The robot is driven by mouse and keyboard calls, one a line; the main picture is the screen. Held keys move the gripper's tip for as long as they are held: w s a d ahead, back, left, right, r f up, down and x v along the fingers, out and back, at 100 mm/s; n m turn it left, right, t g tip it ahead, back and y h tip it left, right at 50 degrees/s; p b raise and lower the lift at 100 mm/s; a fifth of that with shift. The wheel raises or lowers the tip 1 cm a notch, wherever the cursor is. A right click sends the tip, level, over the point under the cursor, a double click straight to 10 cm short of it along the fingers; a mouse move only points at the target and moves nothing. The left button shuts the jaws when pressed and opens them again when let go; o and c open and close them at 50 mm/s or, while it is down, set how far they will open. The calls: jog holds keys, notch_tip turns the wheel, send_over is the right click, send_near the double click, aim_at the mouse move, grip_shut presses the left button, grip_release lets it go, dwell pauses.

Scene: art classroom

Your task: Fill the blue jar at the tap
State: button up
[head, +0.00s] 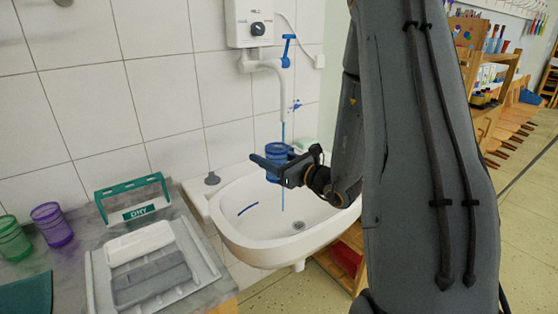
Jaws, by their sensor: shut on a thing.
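The blue jar (278,151) is held above the white sink basin (236,233), under the spout of the white tap (272,66). My gripper (268,166) is shut on the jar, with its dark fingers in front of the jar's lower part. The jar looks about upright. A thin blue stream of water (283,131) runs down from the spout to the jar. A blue streak also shows below the gripper, down to the basin. The tap's blue lever (287,50) stands above the spout. The jar's inside and water level are hidden.
Left of the sink, a grey counter holds a green and white rack marked DRY (133,212), a grey tray (206,273) with cloths, a purple cup (52,225) and a green cup (13,238). A water heater (250,22) hangs above. My arm hides the right middle.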

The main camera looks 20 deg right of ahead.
jog(key=shift+s+a, duration=0.5)
jog(key=shift+s, duration=0.2)
jog(key=shift+s+a, duration=0.45)
jog(key=shift+s, duration=0.25)
